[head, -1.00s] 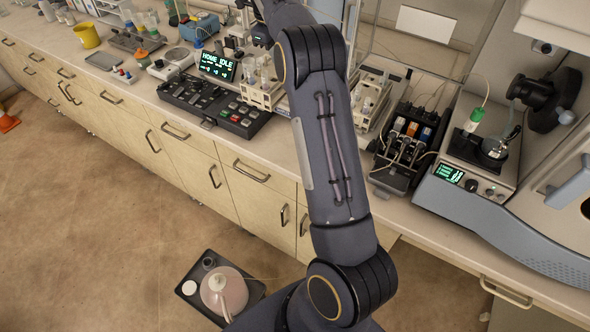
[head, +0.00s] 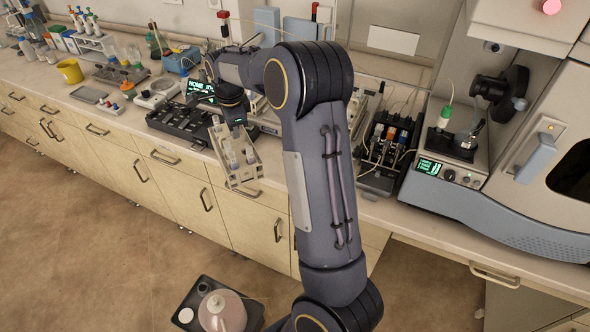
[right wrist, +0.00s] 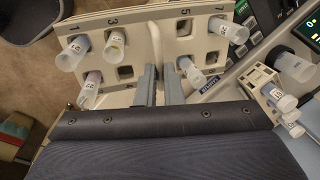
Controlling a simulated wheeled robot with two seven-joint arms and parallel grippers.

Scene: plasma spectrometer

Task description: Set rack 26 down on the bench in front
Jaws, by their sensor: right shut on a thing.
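In the right wrist view, my gripper's grey fingers (right wrist: 160,85) are shut on the middle of the rack (right wrist: 186,46), whose top plate shows 1, 3, 5 and 7 beside the holes. I cannot read a rack number 26. The bench (head: 131,122) runs across the picture. My left gripper is not in view.
The black control panel (head: 180,121) lies just behind the held rack. Another small rack (right wrist: 262,80) with tubes stands close by in the wrist view. A black bottle unit (head: 385,155) and the spectrometer (head: 520,225) stand to the right.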

